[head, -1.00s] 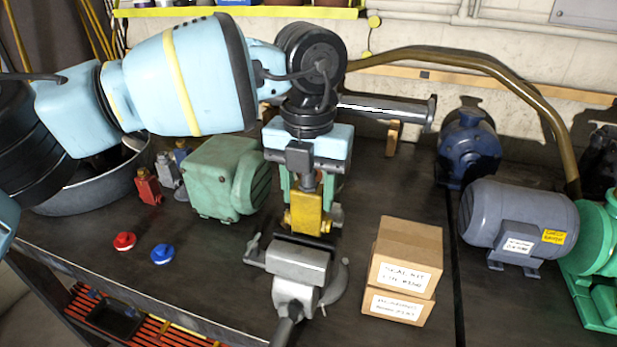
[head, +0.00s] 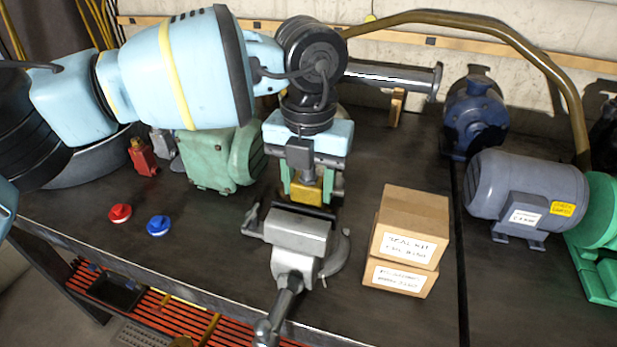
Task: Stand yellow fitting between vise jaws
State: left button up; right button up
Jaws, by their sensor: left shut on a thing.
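The yellow fitting (head: 309,192) is upright just above and behind the front jaw of the grey vise (head: 298,233). Its lower end is hidden at the jaws, so I cannot tell how deep it sits between them. My left gripper (head: 309,186) points down from above and is shut on the fitting, with its green fingers on either side. My right gripper is not in view.
Two stacked cardboard boxes (head: 408,240) stand close right of the vise. A green motor (head: 222,160) stands behind left. Red (head: 119,213) and blue (head: 159,225) caps lie left. A grey motor (head: 525,195) and a blue pump (head: 473,115) stand right.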

pick_arm(q)
jog(key=shift+r, duration=0.1)
jog(key=o, duration=1.2)
jog(key=shift+c, duration=0.2)
jog(key=shift+r, duration=3.9)
